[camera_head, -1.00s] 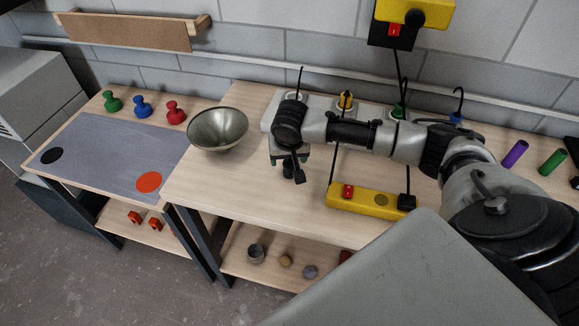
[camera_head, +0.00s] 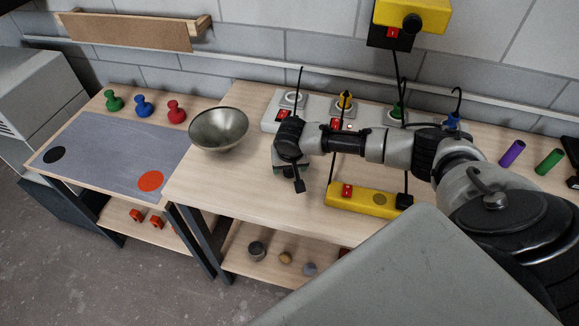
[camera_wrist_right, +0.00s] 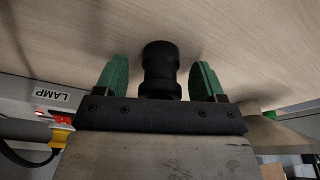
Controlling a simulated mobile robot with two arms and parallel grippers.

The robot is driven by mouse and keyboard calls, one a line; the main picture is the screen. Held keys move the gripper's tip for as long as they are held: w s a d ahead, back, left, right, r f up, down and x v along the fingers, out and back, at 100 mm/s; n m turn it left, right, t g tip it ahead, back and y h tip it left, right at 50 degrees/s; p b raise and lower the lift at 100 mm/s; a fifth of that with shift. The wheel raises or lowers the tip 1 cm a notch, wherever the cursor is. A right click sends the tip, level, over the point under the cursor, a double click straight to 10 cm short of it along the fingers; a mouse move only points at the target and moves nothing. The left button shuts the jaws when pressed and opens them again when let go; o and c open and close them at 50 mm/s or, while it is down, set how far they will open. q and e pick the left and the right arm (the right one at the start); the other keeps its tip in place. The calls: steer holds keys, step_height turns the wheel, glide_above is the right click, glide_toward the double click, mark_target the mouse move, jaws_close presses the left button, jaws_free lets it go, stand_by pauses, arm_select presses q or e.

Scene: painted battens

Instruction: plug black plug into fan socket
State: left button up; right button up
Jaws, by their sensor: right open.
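My right gripper (camera_head: 289,168) hangs over the bench in front of the grey socket board (camera_head: 315,123). In the right wrist view its green fingers are open, one on each side of a black plug (camera_wrist_right: 160,72), with visible gaps. I cannot tell which socket is the fan's; only a LAMP label (camera_wrist_right: 53,94) is readable. My left gripper is not in view.
A metal bowl (camera_head: 218,130) stands left of my gripper. A yellow power strip (camera_head: 362,200) lies on the bench to its right. A yellow wall box (camera_head: 425,14) hangs above. Bench front is clear near the bowl.

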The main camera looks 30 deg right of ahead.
steer(key=c, duration=1)
steer(key=shift+r, duration=0.1)
steer(key=shift+r, duration=0.6)
step_height(320, 180, up, 3)
steer(key=shift+s+d+f+b, duration=0.1)
steer(key=shift+d+b, duration=0.05)
steer(key=shift+b, duration=0.6)
steer(key=shift+s+d+r+b, duration=0.3)
steer(key=shift+s+d+r, duration=0.7)
steer(key=shift+s, duration=0.7)
steer(key=shift+s+d+r+b, duration=0.35)
steer(key=shift+s+d+r, duration=0.35)
steer(key=shift+s+r, duration=0.8)
steer(key=shift+s+d+r+b, duration=0.3)
steer(key=shift+s+d+r, duration=0.6)
steer(key=shift+s, duration=1)
steer(key=shift+w, duration=0.1)
